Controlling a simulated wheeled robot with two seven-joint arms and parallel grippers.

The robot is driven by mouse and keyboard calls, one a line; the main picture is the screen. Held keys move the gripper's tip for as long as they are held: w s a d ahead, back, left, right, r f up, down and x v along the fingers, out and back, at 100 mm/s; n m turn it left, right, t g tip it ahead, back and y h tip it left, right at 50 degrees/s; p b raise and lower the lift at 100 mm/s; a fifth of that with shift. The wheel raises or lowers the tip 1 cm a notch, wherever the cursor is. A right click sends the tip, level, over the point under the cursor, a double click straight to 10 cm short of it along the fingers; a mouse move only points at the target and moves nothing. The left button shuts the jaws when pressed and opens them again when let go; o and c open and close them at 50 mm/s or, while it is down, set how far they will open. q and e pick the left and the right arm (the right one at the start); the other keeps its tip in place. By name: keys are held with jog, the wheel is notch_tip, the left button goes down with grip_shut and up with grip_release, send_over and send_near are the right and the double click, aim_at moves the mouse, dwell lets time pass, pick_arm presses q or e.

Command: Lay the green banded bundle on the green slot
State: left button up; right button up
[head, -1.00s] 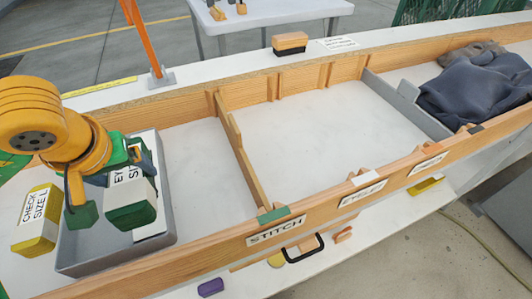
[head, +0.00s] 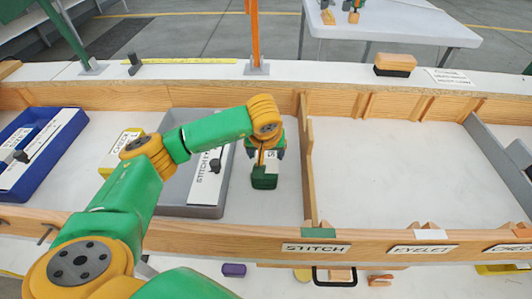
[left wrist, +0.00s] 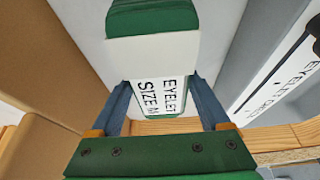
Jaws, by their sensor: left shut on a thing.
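The green banded bundle (head: 264,178) has green ends and a white band. In the left wrist view the band (left wrist: 150,58) reads EYELET SIZE M. My left gripper (head: 266,153) is shut on the bundle, one finger on each side, and holds it over the white trough floor, between the grey tray and a wooden divider. The gripper also shows in the left wrist view (left wrist: 163,88). A green patch (head: 320,232) lies on the front rail above the STITCH label, at the divider's near end. My right gripper is out of view.
The grey tray (head: 210,212) holds a card marked STITCH. The wooden divider (head: 309,170) stands just right of the bundle. The compartment beyond (head: 390,160) is empty.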

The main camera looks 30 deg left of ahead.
pick_arm(q)
jog(key=shift+f, duration=0.3)
jog(key=o, duration=1.6)
jog(key=shift+c, duration=0.2)
jog(key=shift+s+d+r, duration=0.1)
jog(key=shift+r, duration=0.35)
jog(key=p+v, duration=0.1)
jog(key=v, duration=1)
jog(key=shift+r, duration=0.2)
jog(key=shift+s, duration=0.2)
